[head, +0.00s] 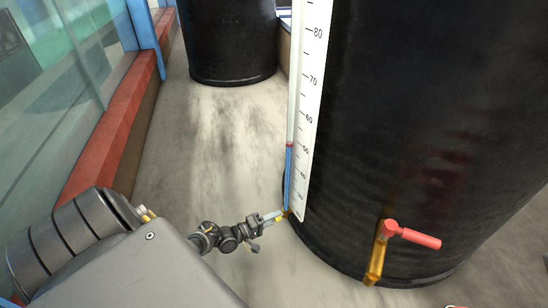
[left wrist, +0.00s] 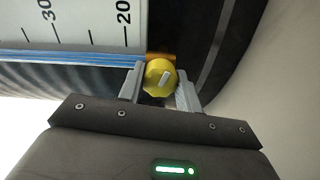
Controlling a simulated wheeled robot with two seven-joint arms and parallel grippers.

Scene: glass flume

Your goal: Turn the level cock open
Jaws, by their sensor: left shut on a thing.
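The level cock shows in the left wrist view as a round yellow knob (left wrist: 157,84) with a short pale bar on its face, slightly tilted. It sits on a brass fitting (left wrist: 161,57) at the low end of the level gauge. My left gripper (left wrist: 160,72) has one finger on each side of the knob and is shut on it. In the head view my left gripper (head: 274,217) reaches the foot of the gauge scale (head: 311,100), and the cock is small and mostly hidden there. The gauge's blue column (head: 288,178) ends at a red mark. My right gripper is not in view.
The gauge stands against a large black tank (head: 430,110). A brass tap (head: 376,262) with a red lever (head: 415,238) sticks out to the right. Another black tank (head: 230,40) stands behind. A red-brown ledge (head: 100,150) and glass run along the left. The floor between is clear.

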